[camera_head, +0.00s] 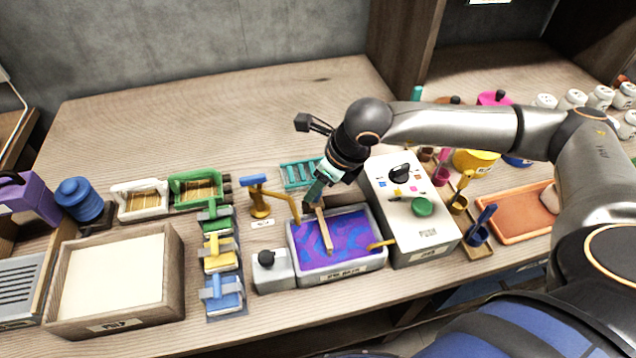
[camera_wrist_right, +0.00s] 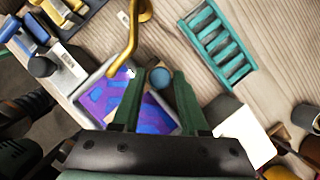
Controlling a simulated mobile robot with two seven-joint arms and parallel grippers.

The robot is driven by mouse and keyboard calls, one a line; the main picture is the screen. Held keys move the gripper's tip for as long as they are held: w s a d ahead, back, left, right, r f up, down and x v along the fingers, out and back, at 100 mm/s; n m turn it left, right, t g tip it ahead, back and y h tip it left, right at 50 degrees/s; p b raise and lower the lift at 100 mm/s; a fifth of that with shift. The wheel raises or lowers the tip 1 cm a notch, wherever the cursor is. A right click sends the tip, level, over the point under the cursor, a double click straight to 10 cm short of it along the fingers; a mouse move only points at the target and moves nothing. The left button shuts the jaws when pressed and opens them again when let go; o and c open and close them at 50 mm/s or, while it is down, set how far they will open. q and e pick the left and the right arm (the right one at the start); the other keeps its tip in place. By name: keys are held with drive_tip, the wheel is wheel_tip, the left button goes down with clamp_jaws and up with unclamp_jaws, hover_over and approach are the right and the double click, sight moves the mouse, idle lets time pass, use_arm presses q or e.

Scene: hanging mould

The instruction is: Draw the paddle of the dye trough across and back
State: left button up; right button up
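The dye trough (camera_head: 338,270) is a grey tray of purple-blue swirled dye near the table's front; it also shows in the right wrist view (camera_wrist_right: 92,84). The wooden paddle (camera_head: 325,234) stands tilted in the dye, its upper end by my right gripper (camera_head: 312,197). In the right wrist view a round blue-grey knob (camera_wrist_right: 160,78) lies between the fingertips of my right gripper (camera_wrist_right: 160,85). Little gap shows beside the knob, and I cannot tell whether the fingers touch it. My left gripper is not in view.
A white control box (camera_head: 412,207) with a green button stands right of the trough. A yellow tap (camera_head: 262,200) and a teal rack (camera_head: 300,173) are behind it. A small grey box (camera_head: 272,278) is at its left. The back left tabletop is clear.

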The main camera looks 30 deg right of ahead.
clamp_jaws()
idle(1.0)
